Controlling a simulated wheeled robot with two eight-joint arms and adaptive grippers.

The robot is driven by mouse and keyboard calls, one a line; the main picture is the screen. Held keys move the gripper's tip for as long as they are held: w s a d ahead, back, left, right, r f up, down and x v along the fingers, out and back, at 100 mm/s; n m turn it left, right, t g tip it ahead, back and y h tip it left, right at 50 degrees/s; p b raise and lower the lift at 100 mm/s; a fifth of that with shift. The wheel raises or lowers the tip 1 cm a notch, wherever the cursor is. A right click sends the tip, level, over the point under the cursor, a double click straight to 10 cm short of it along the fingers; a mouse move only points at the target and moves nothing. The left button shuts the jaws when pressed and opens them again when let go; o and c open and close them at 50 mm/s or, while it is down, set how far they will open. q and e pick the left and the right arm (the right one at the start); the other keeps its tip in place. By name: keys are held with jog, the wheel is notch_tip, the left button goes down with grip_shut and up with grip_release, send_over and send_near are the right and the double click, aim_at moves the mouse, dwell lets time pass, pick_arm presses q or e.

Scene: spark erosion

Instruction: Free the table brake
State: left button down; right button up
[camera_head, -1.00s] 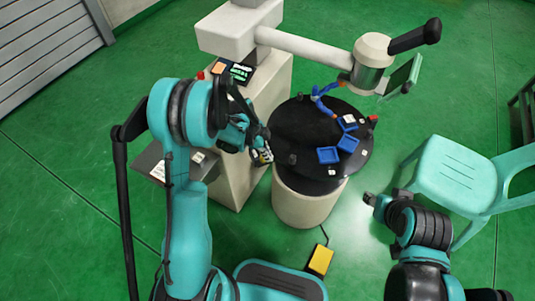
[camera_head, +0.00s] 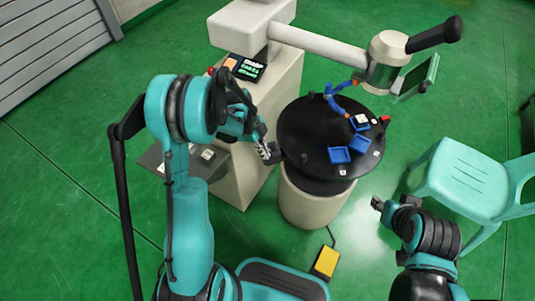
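The round black table (camera_head: 318,118) stands on a cream drum in the middle of the view. Its brake is not clearly identifiable; a small dark block (camera_head: 303,158) sits at the table's left rim, and a small red part (camera_head: 385,119) shows at its right rim. My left gripper (camera_head: 270,153) is at the left rim, right beside the dark block. I cannot tell whether it touches the block or whether its fingers are open. My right gripper (camera_head: 378,204) is low at the right, apart from the table, its fingers too small to read.
Blue trays (camera_head: 339,155) and a blue jointed arm (camera_head: 341,86) are on the table. A cream machine with a screen (camera_head: 250,70) stands behind my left arm. Its horizontal arm (camera_head: 322,43) reaches over the table. A yellow pedal (camera_head: 326,262) is on the floor. A turquoise chair (camera_head: 462,178) stands right.

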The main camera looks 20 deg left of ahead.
pick_arm(q)
jog(key=shift+w+a, duration=0.1)
jog(key=shift+a, duration=0.3)
pick_arm(e)
jog(key=shift+d+f, duration=0.1)
jog(key=shift+d, duration=0.05)
pick_arm(q)
jog(key=shift+d, duration=0.1)
